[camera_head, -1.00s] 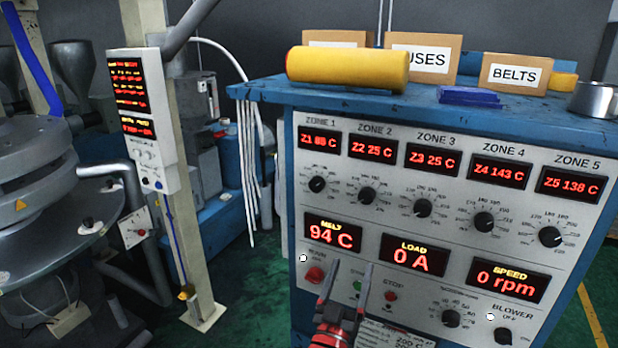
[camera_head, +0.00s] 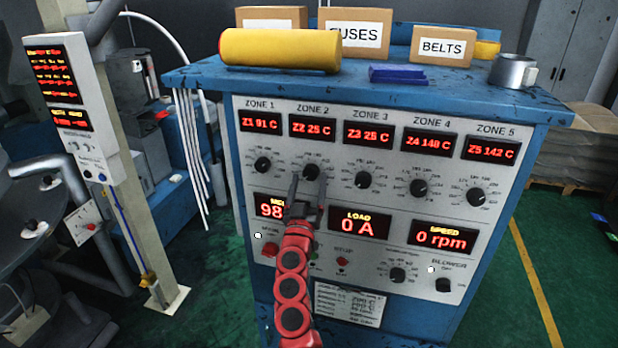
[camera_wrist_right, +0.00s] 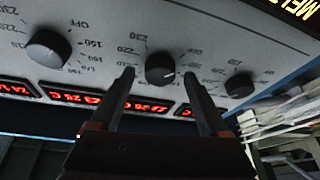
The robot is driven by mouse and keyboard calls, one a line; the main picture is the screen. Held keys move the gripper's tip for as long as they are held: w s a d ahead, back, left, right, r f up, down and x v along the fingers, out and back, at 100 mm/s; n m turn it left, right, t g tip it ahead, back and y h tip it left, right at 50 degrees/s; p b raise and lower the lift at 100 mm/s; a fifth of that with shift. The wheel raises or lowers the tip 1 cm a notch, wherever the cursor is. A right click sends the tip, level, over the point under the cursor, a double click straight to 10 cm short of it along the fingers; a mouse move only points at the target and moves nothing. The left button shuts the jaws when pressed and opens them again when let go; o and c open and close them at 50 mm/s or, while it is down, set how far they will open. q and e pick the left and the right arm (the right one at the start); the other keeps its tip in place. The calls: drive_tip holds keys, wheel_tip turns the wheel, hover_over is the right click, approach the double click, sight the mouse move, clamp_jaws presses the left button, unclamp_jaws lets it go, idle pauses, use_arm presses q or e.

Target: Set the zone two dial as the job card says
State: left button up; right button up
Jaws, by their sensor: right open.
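The zone two dial (camera_head: 311,172) is a black knob with a white pointer, under the red display reading Z2 25 C (camera_head: 312,128). It also shows in the right wrist view (camera_wrist_right: 161,68). My right gripper (camera_head: 307,186) is open just in front of it, below the knob in the head view. In the right wrist view its fingertips (camera_wrist_right: 158,75) stand on either side of the knob, with gaps; contact does not show. The job card (camera_head: 348,305) is low on the panel; its lines are too small to read surely. My left gripper is out of view.
The zone one dial (camera_head: 263,165) and zone three dial (camera_head: 363,180) flank the knob closely. My right gripper partly covers the melt display (camera_head: 271,206). A red button (camera_head: 270,249) sits below. A yellow roll (camera_head: 280,49) and a metal cup (camera_head: 513,71) are on the cabinet top.

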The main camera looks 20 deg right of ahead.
drive_tip(key=shift+w+d+r, duration=0.1)
drive_tip(key=shift+w+d, duration=0.05)
drive_tip(key=shift+w, duration=0.2)
drive_tip(key=shift+c, duration=0.3)
clamp_jaws()
drive_tip(key=shift+m, duration=0.3)
